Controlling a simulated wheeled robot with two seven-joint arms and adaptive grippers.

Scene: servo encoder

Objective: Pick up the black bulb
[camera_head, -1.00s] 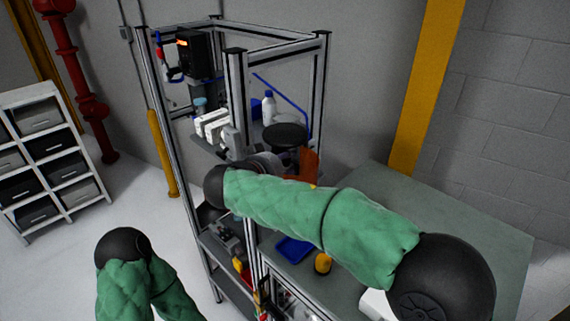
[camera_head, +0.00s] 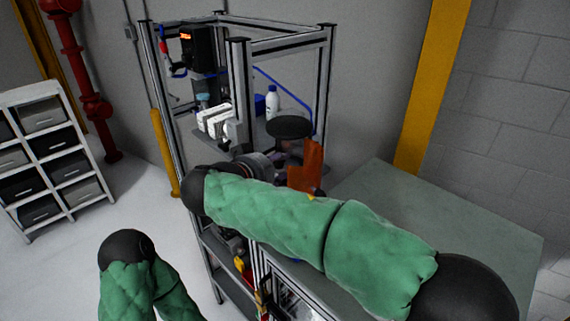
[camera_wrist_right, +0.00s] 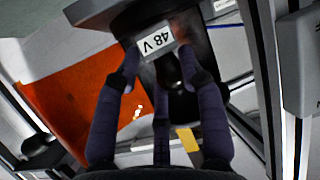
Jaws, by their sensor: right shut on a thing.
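The black bulb, a dark body with a wide round top (camera_head: 289,127), is at the right front of the metal frame in the head view. My right gripper (camera_head: 284,158) reaches it from the left, just below the round top, partly hidden by my own arm. In the right wrist view my right gripper (camera_wrist_right: 158,62) is shut on the black bulb (camera_wrist_right: 184,95), with fingers on both sides of it. The bulb's lower end is hidden in the head view. My left gripper is out of view.
An orange panel (camera_head: 308,165) stands close to the right gripper and shows large in the wrist view (camera_wrist_right: 70,95). A white bottle (camera_head: 272,102) and white boxes (camera_head: 214,120) sit on the frame's shelf. Frame posts (camera_head: 240,95) stand close by. The grey tabletop (camera_head: 440,210) is largely clear.

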